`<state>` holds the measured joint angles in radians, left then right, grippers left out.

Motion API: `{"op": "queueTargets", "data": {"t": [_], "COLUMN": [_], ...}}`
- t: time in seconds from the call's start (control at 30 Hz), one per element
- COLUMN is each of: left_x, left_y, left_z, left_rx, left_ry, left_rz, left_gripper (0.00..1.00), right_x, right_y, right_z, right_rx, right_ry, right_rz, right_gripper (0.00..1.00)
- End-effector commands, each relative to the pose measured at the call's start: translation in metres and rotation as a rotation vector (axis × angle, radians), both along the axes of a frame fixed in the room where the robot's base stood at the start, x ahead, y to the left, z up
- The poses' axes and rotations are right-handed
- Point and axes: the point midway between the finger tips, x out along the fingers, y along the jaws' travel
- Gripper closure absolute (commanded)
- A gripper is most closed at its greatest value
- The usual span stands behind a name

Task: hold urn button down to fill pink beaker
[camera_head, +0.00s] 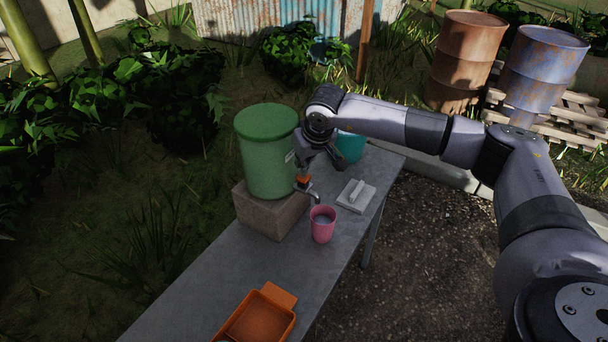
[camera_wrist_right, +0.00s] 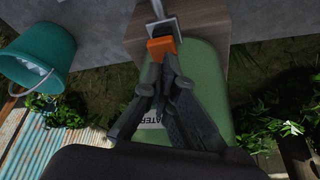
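The green urn (camera_head: 266,155) stands on a brown block (camera_head: 272,214) on the grey table. Its tap has an orange button (camera_head: 304,180), which also shows in the right wrist view (camera_wrist_right: 161,47). The pink beaker (camera_head: 323,230) stands upright below the tap spout (camera_head: 310,193), with a greyish surface visible inside. My right gripper (camera_wrist_right: 165,66) is shut and empty, its fingertips at the orange button, seeming to touch it; I cannot tell how far the button is pressed. The button partly shows beneath the gripper in the head view. My left gripper is out of view.
A white-grey board with a handle (camera_head: 356,195) lies right of the beaker. A teal bucket (camera_head: 350,147) stands behind my right gripper. An orange tray (camera_head: 262,318) sits at the near end of the table (camera_head: 200,300). Rusty barrels (camera_head: 468,55) stand far back.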

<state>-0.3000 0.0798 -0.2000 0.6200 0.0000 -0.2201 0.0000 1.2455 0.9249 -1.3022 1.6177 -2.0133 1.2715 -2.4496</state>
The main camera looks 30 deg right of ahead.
Motion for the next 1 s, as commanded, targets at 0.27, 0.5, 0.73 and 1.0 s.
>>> {"op": "queueTargets", "data": {"t": [0.27, 0.5, 0.73, 1.0], "left_x": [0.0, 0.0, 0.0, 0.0], "left_y": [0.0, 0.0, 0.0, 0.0], "left_z": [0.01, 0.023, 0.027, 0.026], "left_rx": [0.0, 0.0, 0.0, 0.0], "left_ry": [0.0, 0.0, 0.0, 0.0], "left_rz": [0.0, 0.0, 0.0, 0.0], "left_gripper": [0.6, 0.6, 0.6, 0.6], "right_x": [0.001, 0.0, 0.0, 0.0], "right_y": [0.0, 0.0, 0.0, 0.0], "right_z": [0.017, 0.041, 0.051, 0.05], "right_rx": [0.001, 0.001, 0.0, 0.0], "right_ry": [-0.003, -0.001, 0.0, 0.0], "right_rz": [0.0, 0.0, 0.0, 0.0], "right_gripper": [1.0, 1.0, 1.0, 1.0]}}
